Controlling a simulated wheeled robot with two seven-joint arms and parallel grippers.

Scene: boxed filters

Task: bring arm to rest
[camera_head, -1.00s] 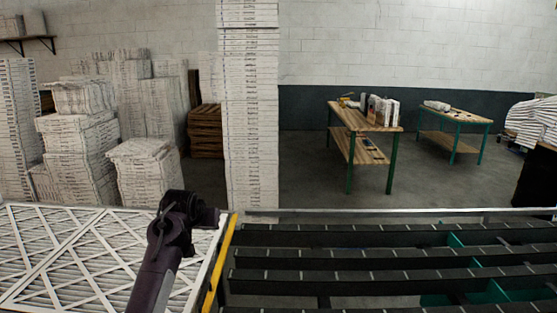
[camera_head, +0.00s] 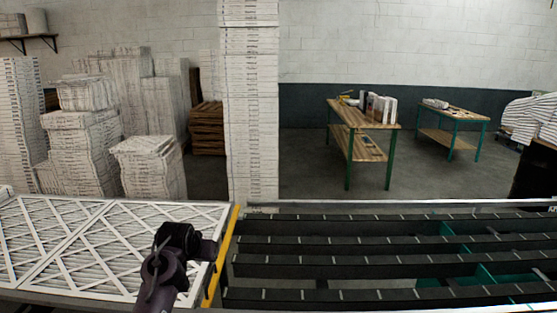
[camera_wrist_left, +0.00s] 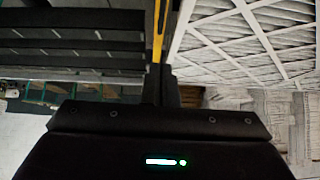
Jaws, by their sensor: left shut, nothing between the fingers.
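My left arm (camera_head: 165,272) comes up from the bottom of the head view, bent above the right end of the white pleated filters (camera_head: 75,245). Its gripper is hard to make out there. In the left wrist view my left gripper (camera_wrist_left: 162,72) shows as two dark fingers side by side, shut and empty. They point along the yellow strip (camera_wrist_left: 159,30), with a filter (camera_wrist_left: 245,40) on the right and dark slats (camera_wrist_left: 75,30) on the left. My right gripper is in neither view.
The yellow strip (camera_head: 220,258) divides the filters from the dark slatted conveyor (camera_head: 380,265), which is empty. Stacks of boxed filters (camera_head: 70,150) and a tall white stack (camera_head: 250,110) stand behind. Two wooden tables (camera_head: 358,142) with green legs stand farther back.

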